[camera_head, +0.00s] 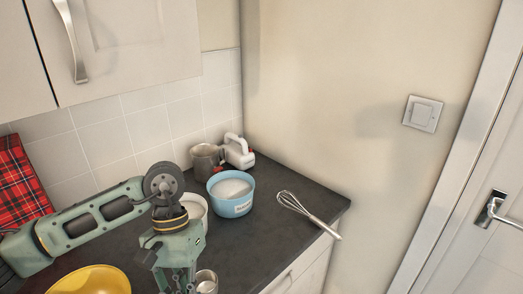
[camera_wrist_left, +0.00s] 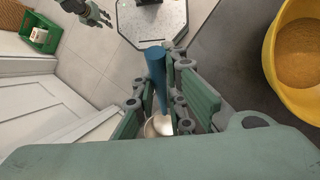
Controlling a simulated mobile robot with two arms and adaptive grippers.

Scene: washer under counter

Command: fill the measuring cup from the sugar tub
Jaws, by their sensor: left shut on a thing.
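A light-blue tub (camera_head: 231,207) of white grains stands on the dark counter with a small label, too blurred to read surely. A white tub (camera_head: 201,206) is beside it, partly hidden by my left arm. My left gripper (camera_head: 176,279) points down at the counter's front side. In the left wrist view it (camera_wrist_left: 167,97) is shut on the blue handle (camera_wrist_left: 156,70) of a metal measuring cup (camera_wrist_left: 158,126). The cup's bowl also shows in the head view (camera_head: 206,282); its contents are unclear. My right gripper (camera_wrist_left: 97,14) is far off at the upper left, its fingers apart and empty.
A yellow bowl (camera_head: 92,281) with brown contents is at front left. A whisk (camera_head: 308,214) lies right of the blue tub. A metal jug (camera_head: 205,161) and a white hand mixer (camera_head: 238,151) stand behind it. A green crate (camera_wrist_left: 39,34) is on the floor.

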